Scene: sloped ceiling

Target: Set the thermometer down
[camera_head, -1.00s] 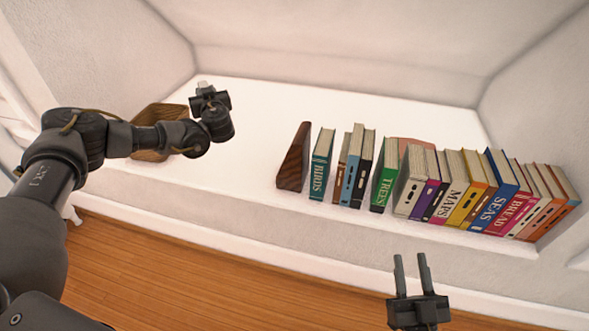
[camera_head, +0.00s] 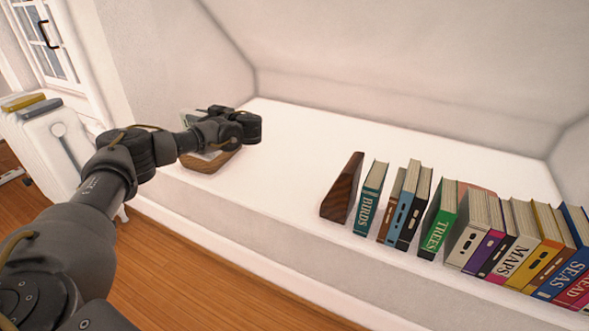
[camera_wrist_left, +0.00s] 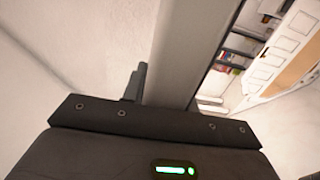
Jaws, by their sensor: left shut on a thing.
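My left gripper (camera_head: 212,121) is above the left part of the white ledge, with its fingers mostly hidden by my own wrist. It is shut on a pale, flat, long thing that I take to be the thermometer (camera_head: 191,117). The thermometer shows partly behind my arm, over a wooden piece (camera_head: 208,163). I cannot tell whether they touch. In the left wrist view the thermometer (camera_wrist_left: 192,50) is a broad grey bar, tilted, beside a dark finger. Its face is not visible. My right gripper is out of view.
The white ledge (camera_head: 290,140) is bare between my left gripper and a dark wooden bookend (camera_head: 342,188). A row of books, starting with BIRDS (camera_head: 370,197), stands right of the bookend.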

